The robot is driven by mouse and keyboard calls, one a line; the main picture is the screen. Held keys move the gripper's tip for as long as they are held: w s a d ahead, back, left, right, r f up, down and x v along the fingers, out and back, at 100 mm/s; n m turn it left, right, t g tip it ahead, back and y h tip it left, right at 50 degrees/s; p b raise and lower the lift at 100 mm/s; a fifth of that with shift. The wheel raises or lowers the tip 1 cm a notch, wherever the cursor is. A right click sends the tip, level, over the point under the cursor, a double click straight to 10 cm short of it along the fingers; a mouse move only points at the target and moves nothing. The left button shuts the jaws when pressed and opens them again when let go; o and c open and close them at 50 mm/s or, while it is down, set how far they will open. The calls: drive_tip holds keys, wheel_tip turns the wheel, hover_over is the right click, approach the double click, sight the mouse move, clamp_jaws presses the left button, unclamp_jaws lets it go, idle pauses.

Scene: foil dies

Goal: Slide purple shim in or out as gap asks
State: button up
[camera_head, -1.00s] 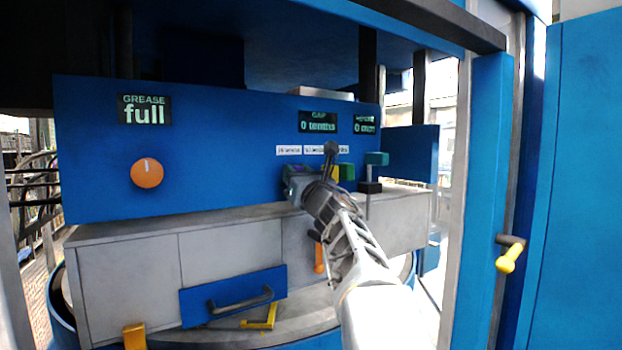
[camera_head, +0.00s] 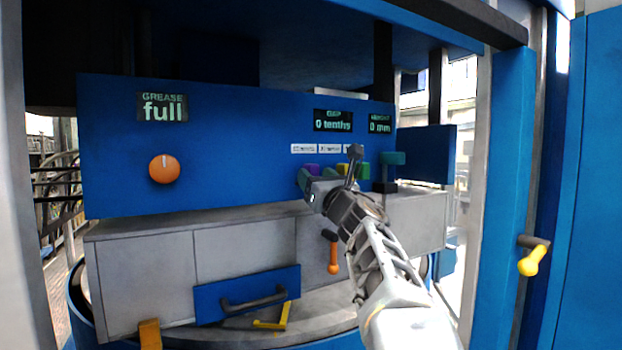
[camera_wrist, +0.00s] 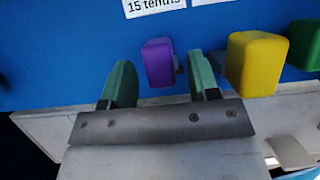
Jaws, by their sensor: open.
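The purple shim (camera_wrist: 158,62) sticks out from the blue panel under a label that reads "15 tenths" in the wrist view. It also shows in the head view (camera_head: 312,169), partly covered by my gripper. My gripper (camera_wrist: 162,82) is open, with its two green fingertips apart on the left and right of the purple shim. The fingers look close to the shim but I see no contact; the depth between them is hard to tell. The gap display (camera_head: 333,121) reads "0 tenths".
A yellow block (camera_wrist: 257,63) sits close to the right fingertip, with a green block (camera_wrist: 306,45) beyond it. The height display (camera_head: 380,124) reads "0 mm". A grey ledge (camera_head: 140,228) runs below the panel.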

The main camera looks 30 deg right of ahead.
drive_tip(key=b+v, duration=0.3)
drive_tip(key=v, duration=0.7)
drive_tip(key=shift+s, duration=0.35)
drive_tip(key=shift+a+f, duration=0.1)
drive_tip(key=d+f+m+g+h, duration=0.45)
drive_tip(key=d+m+h, duration=0.35)
drive_tip(key=m, duration=0.8)
wheel_tip(320, 180, down, 13)
drive_tip(key=s+m+g+h, duration=0.2)
drive_tip(key=m+g, duration=0.4)
drive_tip(key=m, duration=0.7)
drive_tip(key=s+a+f+m+g+y, duration=0.1)
drive_tip(key=a+f+m+g+y, duration=0.3)
drive_tip(key=f, duration=0.4)
drive_tip(key=s+a+f+m+g+y, duration=0.1)
drive_tip(key=a+f+m+y, duration=0.15)
drive_tip(key=a+f, duration=0.4)
drive_tip(key=s+a+f+g+y, duration=0.1)
drive_tip(key=s+a+f+y, duration=0.1)
drive_tip(key=a+f, duration=0.3)
drive_tip(key=s+a+f+g+y, duration=0.2)
drive_tip(key=a+f, duration=0.4)
drive_tip(key=a, duration=0.4)
drive_tip(key=shift+s+a+y, duration=0.35)
drive_tip(key=shift+s, duration=0.45)
